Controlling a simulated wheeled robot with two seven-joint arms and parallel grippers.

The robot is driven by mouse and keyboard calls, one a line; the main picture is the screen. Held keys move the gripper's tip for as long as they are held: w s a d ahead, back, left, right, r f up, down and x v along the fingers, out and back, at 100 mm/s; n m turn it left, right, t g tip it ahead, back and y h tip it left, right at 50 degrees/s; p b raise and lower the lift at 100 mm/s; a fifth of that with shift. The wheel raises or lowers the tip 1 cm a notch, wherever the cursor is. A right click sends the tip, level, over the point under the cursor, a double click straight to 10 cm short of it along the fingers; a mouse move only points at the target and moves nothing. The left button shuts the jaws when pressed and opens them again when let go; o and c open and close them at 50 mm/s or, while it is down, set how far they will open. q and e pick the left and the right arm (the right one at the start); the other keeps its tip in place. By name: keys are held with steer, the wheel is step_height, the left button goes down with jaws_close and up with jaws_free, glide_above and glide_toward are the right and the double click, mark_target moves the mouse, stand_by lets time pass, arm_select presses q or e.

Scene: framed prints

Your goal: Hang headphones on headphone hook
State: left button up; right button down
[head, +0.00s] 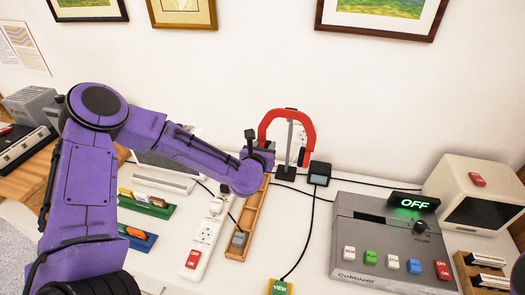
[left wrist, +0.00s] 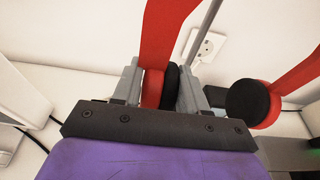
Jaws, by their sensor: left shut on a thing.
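The red headphones (head: 287,118) are upright in the head view, with the band arched at the top and black ear cups below. My left gripper (head: 265,152) is shut on their left side. In the left wrist view, the gripper (left wrist: 160,88) closes around the red side and black pad of one cup; the other ear cup (left wrist: 253,103) hangs free at right. The headphone hook (head: 290,142) is a thin grey post on a dark base, seen inside the arch. The post also shows in the left wrist view (left wrist: 205,30). Whether the band touches the hook is unclear. My right gripper is not in view.
A small black box (head: 319,173) with cables stands right of the hook. A wooden tray (head: 248,222) and a white power strip (head: 206,235) lie in front. A grey console (head: 385,240) with an OFF sign stands at right. The wall is close behind.

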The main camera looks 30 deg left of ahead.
arm_select(q)
steer(key=f+b+x, duration=0.1)
steer(key=b+x, duration=0.2)
steer(key=x, duration=0.4)
steer(key=shift+s+b, duration=0.2)
steer(key=shift+b, duration=0.15)
stand_by(0.9)
steer(key=o, duration=1.3)
steer(key=shift+c, duration=0.2)
